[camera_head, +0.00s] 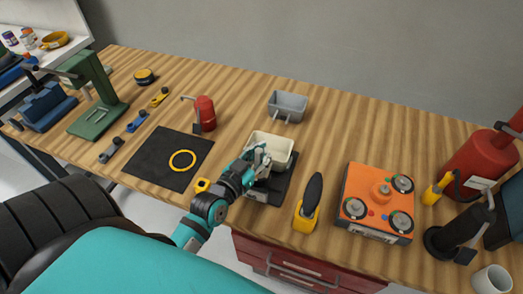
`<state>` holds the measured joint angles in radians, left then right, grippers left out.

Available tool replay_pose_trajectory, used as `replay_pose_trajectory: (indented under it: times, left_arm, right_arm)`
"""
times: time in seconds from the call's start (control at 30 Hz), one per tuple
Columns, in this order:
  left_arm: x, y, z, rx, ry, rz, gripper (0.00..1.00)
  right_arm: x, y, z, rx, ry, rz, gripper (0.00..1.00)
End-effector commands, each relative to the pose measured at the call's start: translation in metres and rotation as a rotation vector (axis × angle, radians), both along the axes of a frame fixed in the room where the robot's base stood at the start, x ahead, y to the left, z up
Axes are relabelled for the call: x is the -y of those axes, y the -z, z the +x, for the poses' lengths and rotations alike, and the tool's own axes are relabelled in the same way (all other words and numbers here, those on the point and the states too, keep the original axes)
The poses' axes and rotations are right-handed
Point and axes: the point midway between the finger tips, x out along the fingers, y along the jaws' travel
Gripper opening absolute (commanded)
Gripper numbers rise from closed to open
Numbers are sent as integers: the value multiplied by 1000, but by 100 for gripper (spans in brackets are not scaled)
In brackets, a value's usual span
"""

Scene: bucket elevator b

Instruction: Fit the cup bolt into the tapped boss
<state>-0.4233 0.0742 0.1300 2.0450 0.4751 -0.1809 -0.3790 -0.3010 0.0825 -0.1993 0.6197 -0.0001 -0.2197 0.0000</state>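A cream bucket, likely an elevator cup (284,143), sits on a dark stand (286,190) near the front middle of the bench. My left gripper (260,157) is at the front left of the bucket, touching or very close to its front wall. Its fingers are small and overlap the bucket, so I cannot tell whether they hold a bolt. I cannot make out the cup bolt or the tapped boss; they may be hidden by the gripper. A grey bucket (289,100) with small metal pieces at its front stands behind. My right gripper is not in view.
An orange box with round knobs (352,190) and a yellow-black tool (306,212) stand to the right. A black mat (160,150) with a yellow ring (183,160) and a red oilcan (206,112) are left. The back right strip of bench is clear.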

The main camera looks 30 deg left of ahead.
Motion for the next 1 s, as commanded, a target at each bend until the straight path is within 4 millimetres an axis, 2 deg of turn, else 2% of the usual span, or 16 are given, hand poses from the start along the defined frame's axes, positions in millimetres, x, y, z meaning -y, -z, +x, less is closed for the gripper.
replay_pose_trajectory:
  times: [1.0]
  left_arm:
    - [0, 0, 0, 1, 1, -1, 0]
  right_arm:
    - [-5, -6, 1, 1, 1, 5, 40]
